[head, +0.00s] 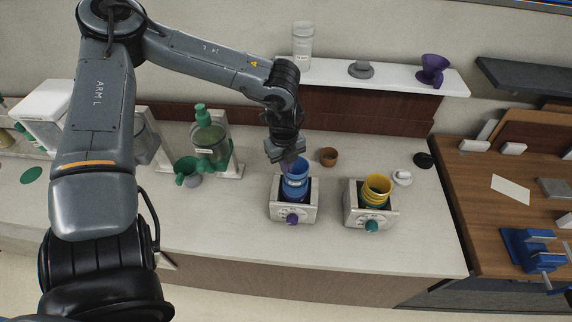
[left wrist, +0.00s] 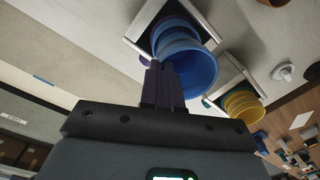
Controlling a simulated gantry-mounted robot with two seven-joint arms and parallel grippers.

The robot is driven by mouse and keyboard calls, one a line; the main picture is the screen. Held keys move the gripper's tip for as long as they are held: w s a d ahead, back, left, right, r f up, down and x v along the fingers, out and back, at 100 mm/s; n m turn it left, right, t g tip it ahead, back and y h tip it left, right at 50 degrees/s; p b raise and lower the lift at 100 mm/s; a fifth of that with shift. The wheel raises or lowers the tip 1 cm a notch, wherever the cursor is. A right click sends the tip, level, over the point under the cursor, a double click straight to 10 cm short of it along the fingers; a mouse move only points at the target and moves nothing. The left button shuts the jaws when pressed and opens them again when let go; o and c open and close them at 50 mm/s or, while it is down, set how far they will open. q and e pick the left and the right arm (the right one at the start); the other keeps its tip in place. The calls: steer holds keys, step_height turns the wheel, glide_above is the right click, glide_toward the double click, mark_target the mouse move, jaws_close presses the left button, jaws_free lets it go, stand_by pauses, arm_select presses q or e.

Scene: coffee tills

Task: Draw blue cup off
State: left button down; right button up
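The blue cups (head: 294,181) stand nested and upright in a white till with a purple knob (head: 292,218), rising above its top edge. Their wide rims also show in the left wrist view (left wrist: 186,62). My left gripper (head: 287,162) points down at the back-left rim of the top blue cup. In the left wrist view its dark fingers (left wrist: 162,82) are close together at the rim and look shut on it; the fingertips are partly hidden. My right gripper is in neither view.
Yellow cups (head: 377,189) stand in a second till with a teal knob (head: 371,226) to the right. A small brown cup (head: 328,156) and a white cup (head: 402,177) stand behind. A green-lidded dispenser (head: 211,142) is to the left. The counter front (head: 240,225) is clear.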

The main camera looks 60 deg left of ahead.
arm_select(q)
steer(key=shift+r+p, duration=1.4)
steer(key=shift+r, duration=1.05)
